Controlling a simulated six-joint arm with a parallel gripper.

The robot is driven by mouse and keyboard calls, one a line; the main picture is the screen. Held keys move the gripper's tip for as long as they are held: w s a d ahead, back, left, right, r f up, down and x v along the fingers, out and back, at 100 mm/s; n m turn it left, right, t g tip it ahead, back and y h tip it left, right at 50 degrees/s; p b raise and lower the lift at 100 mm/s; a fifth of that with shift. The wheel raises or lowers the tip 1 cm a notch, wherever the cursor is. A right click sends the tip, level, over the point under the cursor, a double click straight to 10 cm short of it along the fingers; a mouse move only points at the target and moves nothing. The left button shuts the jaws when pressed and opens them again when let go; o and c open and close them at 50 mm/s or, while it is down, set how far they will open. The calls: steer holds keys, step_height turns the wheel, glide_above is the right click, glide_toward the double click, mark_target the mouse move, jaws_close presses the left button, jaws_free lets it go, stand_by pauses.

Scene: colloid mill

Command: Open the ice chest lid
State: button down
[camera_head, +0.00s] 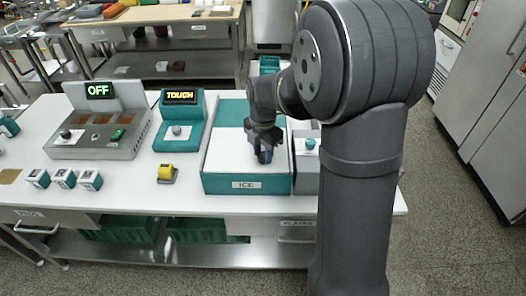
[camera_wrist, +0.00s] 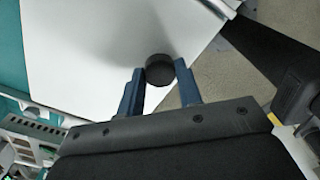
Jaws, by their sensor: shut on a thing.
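The ice chest (camera_head: 215,184) is a teal box with an "ICE" label on its front, standing on the white table. Its white lid (camera_head: 225,150) covers the front part of the top; a teal area shows behind it. The lid also fills much of the wrist view (camera_wrist: 100,45). My gripper (camera_head: 265,156) is over the right part of the lid. In the wrist view my gripper (camera_wrist: 161,74) has its blue fingers on both sides of a round black knob (camera_wrist: 158,68), shut on it. In the head view the knob is hidden by the fingers.
Left of the chest are a teal "TOUCH" device (camera_head: 180,122), a yellow object (camera_head: 166,173), a grey machine (camera_head: 98,135) reading "OFF", and several small teal-and-white boxes. A grey unit with a teal knob (camera_head: 310,144) stands close on the right.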

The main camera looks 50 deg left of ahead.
steer(key=w+a, duration=1)
steer(key=shift+w+a, duration=0.35)
steer(key=c, duration=1)
jaws_free()
step_height(320, 180, up, 18)
steer(key=shift+f, duration=0.25)
steer(key=shift+f, duration=0.15)
